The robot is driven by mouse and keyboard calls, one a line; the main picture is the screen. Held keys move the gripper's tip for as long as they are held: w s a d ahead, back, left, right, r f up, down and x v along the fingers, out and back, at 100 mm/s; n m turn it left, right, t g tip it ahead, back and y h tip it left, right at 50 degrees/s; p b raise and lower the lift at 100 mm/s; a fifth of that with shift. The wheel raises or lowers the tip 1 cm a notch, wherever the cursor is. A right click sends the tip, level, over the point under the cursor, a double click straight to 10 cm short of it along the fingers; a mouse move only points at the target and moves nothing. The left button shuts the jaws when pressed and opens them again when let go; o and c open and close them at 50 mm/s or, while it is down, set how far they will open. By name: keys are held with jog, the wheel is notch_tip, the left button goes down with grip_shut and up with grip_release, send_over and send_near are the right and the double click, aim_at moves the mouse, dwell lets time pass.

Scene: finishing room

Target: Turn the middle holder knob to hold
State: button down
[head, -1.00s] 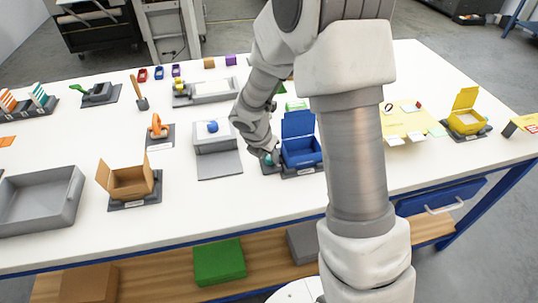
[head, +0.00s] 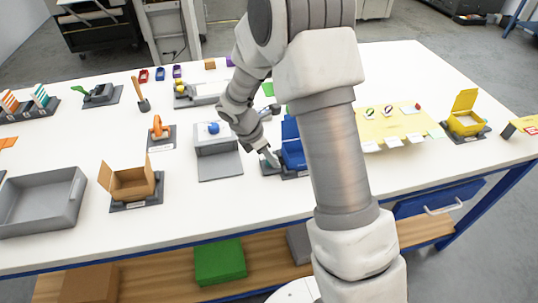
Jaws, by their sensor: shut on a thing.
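The middle holder is a blue open box (head: 292,154) with its lid raised, on a dark grey base with a white label. My arm covers its right part. My gripper (head: 270,159) is at the left side of this box, low over the base. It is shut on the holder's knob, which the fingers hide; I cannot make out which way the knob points. An orange-brown box holder (head: 132,183) stands to the left and a yellow box holder (head: 466,122) to the right, both with raised lids.
A grey block with a blue button (head: 213,128) stands just left of my gripper. A grey tray (head: 40,208) is at the far left. A yellow sheet with small items (head: 395,124) lies to the right. The table's front centre is clear.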

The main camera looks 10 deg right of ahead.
jog(key=m+g, duration=0.1)
jog(key=m, duration=0.2)
jog(key=m+g+p, duration=0.1)
jog(key=m, duration=0.2)
jog(key=shift+w+g, duration=0.15)
jog(key=shift+g, duration=0.15)
jog(key=m, duration=0.3)
jog(key=m+g+y, duration=0.1)
jog(key=m, duration=0.1)
jog(key=shift+w+m+g, duration=0.15)
jog(key=shift+m+g, duration=0.15)
jog(key=shift+m, duration=0.1)
jog(key=c, duration=0.8)
grip_release()
jog(key=shift+c, duration=0.2)
jog(key=shift+d, duration=0.1)
jog(key=v, duration=1.7)
jog(key=shift+w+r, duration=0.15)
jog(key=shift+w, duration=0.05)
